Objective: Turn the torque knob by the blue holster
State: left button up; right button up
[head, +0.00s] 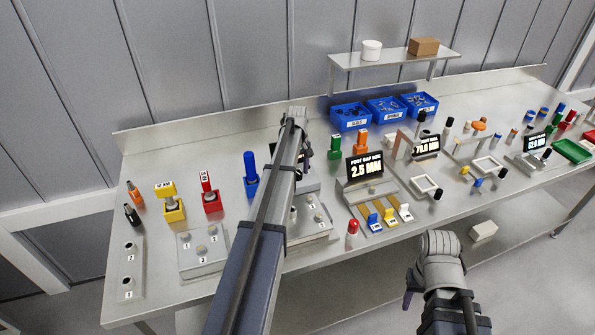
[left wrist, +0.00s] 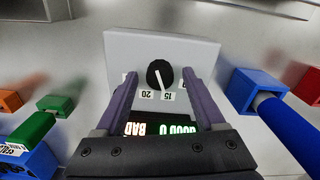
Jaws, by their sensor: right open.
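The torque knob (left wrist: 160,76) is black with a white pointer line, on a pale grey box (left wrist: 205,48) with number labels, among them 20 and 15. The pointer is near the 15 label. My left gripper (left wrist: 159,82) is open, its two purple-grey fingers on either side of the knob with gaps; I cannot tell whether the tips reach its depth. In the head view my left arm hides the knob. The blue holster (left wrist: 243,90) with a blue-handled tool (left wrist: 285,130) stands right of the box. It also shows in the head view (head: 251,192). My right gripper (head: 440,246) is open, off the front edge.
A lit display (left wrist: 160,129) reading GOOD and BAD is partly behind my gripper. A green-handled tool (left wrist: 32,130) stands left of it. Red (head: 212,205) and yellow (head: 174,213) holders, a 2.5 display (head: 367,170) and blue bins (head: 350,117) share the steel bench (head: 150,160).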

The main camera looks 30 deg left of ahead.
aim_at(297, 172)
pick_arm(q)
jog(key=shift+r, duration=0.2)
notch_tip(297, 172, up, 8)
jog(key=p, duration=0.8)
jog(key=shift+f, duration=0.3)
jog(key=s+d+f+m+b, duration=0.2)
jog(key=s+d+m, duration=0.25)
jog(key=d, duration=0.75)
jog(key=s+d+f+m+b, duration=0.1)
jog(key=s+d+m, duration=0.2)
jog(key=s+d, duration=0.55)
jog(key=s+d+f+m+y+b, duration=0.1)
jog(key=s+d+f+m+b, duration=0.1)
jog(key=s+d+m, duration=0.6)
jog(key=s+d+b, duration=0.1)
jog(key=s+d, duration=0.5)
jog(key=d, duration=0.2)
jog(key=shift+s+d+f, duration=0.15)
jog(key=shift+d+f, duration=0.1)
jog(key=shift+d, duration=0.15)
